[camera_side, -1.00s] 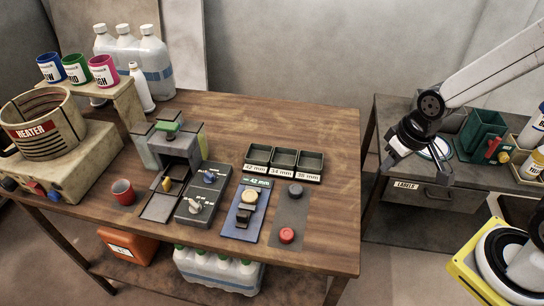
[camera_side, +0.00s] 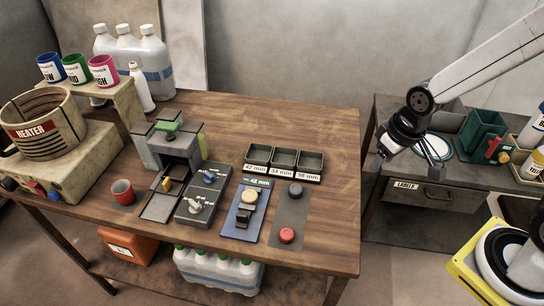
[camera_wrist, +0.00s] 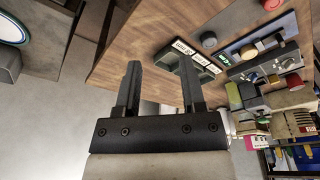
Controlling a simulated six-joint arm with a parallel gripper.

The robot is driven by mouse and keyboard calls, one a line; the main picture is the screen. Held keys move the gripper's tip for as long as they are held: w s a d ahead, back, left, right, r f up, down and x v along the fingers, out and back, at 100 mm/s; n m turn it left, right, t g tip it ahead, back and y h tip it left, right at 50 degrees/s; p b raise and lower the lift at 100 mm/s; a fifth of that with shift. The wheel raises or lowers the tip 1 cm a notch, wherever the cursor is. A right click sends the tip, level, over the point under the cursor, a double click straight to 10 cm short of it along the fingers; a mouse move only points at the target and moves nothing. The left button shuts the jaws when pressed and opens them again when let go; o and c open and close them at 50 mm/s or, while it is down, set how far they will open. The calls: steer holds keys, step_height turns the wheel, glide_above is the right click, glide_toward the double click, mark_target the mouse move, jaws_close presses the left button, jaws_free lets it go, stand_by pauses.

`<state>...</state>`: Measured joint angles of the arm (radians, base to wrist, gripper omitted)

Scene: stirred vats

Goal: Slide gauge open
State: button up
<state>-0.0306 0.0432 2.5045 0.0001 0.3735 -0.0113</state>
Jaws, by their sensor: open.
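The gauge (camera_side: 243,218) is a blue plate on the wooden table, labelled 42 mm. It carries a dark sliding block and a round cream-coloured piece. In the wrist view the gauge (camera_wrist: 252,48) shows small at the upper right. My gripper (camera_side: 408,162) is to the right of the wooden table, in the air by the grey side bench, well apart from the gauge. In the wrist view my gripper (camera_wrist: 162,82) has its two fingers spread, with nothing between them.
Three dark trays (camera_side: 284,160) with mm labels sit behind the gauge. A grey plate with a black and a red button (camera_side: 287,236) lies to its right, a control box (camera_side: 202,193) to its left. A red cup (camera_side: 123,192) stands farther left. The table's back right is clear.

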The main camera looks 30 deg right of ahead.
steer(key=w+a+n, duration=0.3)
steer(key=w+a, duration=0.3)
steer(key=w, duration=0.1)
steer(key=n+g, duration=0.3)
steer(key=n, duration=0.3)
glide_above(242, 215)
step_height(242, 215, down, 7)
steer(key=shift+f, duration=0.15)
steer(key=shift+f, duration=0.1)
steer(key=shift+f, duration=3.8)
steer(key=shift+c, duration=0.2)
jaws_close()
